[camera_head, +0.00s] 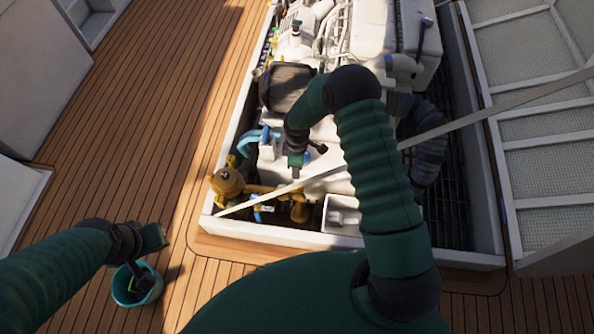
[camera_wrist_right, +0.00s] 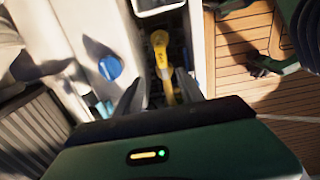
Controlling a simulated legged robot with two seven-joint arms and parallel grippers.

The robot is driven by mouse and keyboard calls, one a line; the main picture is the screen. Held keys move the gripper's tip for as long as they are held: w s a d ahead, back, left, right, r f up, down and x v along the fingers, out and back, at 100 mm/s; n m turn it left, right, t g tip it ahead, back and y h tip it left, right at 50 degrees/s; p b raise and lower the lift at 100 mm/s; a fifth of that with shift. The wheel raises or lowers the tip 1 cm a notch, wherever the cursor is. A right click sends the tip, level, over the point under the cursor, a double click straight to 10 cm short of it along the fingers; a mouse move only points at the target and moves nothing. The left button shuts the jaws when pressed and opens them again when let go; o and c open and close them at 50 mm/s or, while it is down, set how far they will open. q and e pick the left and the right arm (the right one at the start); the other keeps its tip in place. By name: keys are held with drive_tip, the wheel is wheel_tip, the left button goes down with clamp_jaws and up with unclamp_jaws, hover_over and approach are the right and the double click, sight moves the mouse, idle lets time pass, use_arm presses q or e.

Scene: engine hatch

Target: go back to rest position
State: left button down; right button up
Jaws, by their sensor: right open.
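My right arm reaches over the open engine hatch in the head view. My right gripper (camera_head: 296,172) points down above the front part of the engine. In the right wrist view its two dark fingers (camera_wrist_right: 160,90) are apart, with no object held between them. A yellow pipe (camera_wrist_right: 161,55) shows beyond the gap. My left gripper (camera_head: 140,272) is low at the left, over or just inside a teal bucket (camera_head: 125,291) on the deck. Its fingers are small and dark, so their opening is unclear.
The white engine (camera_head: 365,40) fills the hatch, with a brass-coloured valve (camera_head: 228,181) at its front left corner. The pale hatch rim (camera_head: 285,237) surrounds it. A mesh-panelled cover (camera_head: 545,130) stands at the right. The wooden deck (camera_head: 150,120) at left is mostly clear.

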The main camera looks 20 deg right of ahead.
drive_tip(key=shift+r, duration=0.25)
drive_tip(key=s+a+r+m+t, duration=0.1)
drive_tip(key=s+r+m, duration=0.3)
drive_tip(key=r, duration=0.9)
drive_tip(key=s+a+r+m+t, duration=0.2)
drive_tip(key=s+r+m, duration=0.5)
drive_tip(key=s+r, duration=0.4)
drive_tip(key=w+p+v, duration=0.2)
drive_tip(key=p+v, duration=0.8)
drive_tip(key=p, duration=0.1)
drive_tip(key=w+r+p+v, duration=0.1)
drive_tip(key=w+p+v, duration=0.1)
drive_tip(key=p+v, duration=0.8)
drive_tip(key=shift+r+p, duration=0.35)
drive_tip(key=shift+p, duration=0.1)
drive_tip(key=shift+w+a, duration=0.1)
